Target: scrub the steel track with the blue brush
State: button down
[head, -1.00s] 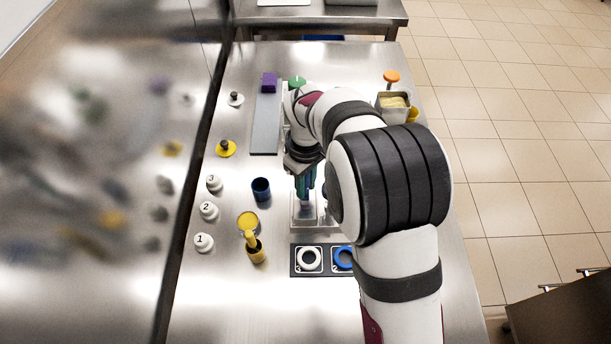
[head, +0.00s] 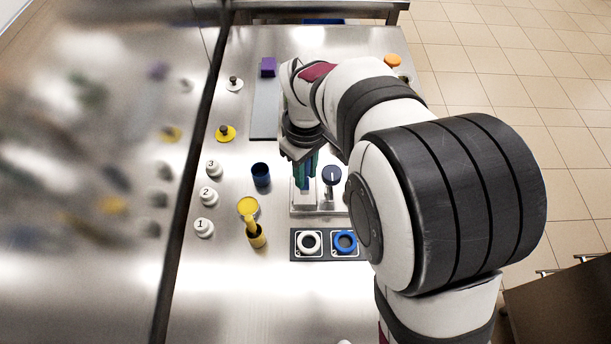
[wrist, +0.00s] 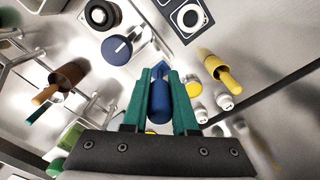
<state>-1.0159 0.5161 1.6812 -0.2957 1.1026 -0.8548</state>
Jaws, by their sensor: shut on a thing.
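My gripper (head: 304,184) is shut on a slim blue piece, which I take to be the blue brush (wrist: 159,97). The wrist view shows it between the two green fingers; its bristles cannot be made out. In the head view the fingers point down over a pale steel stand (head: 312,210), and I cannot tell whether the brush touches it. The long flat grey strip, seemingly the steel track (head: 265,108), lies farther back and left of my gripper. A purple block (head: 268,67) sits at its far end.
A dark blue dial (head: 332,175) stands right beside my gripper. A blue cup (head: 261,175), a yellow cup with a yellow-handled tool (head: 256,236) and numbered white pieces (head: 209,196) stand to the left. A plate with white and blue rings (head: 327,245) lies in front.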

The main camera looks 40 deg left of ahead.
jog(key=shift+r, duration=1.3)
jog(key=w+d+r+m, duration=0.3)
jog(key=w+d+m, duration=0.25)
jog(key=d, duration=0.35)
jog(key=w+d+r+m, duration=0.4)
jog(key=w+d, duration=0.3)
jog(key=d, duration=0.2)
jog(key=d+r+m, duration=0.2)
jog(key=d+m, duration=0.2)
jog(key=d, duration=0.5)
jog(key=d+r+m, duration=0.3)
jog(key=d+m, duration=0.1)
jog(key=d, duration=0.4)
jog(key=shift+d, duration=0.4)
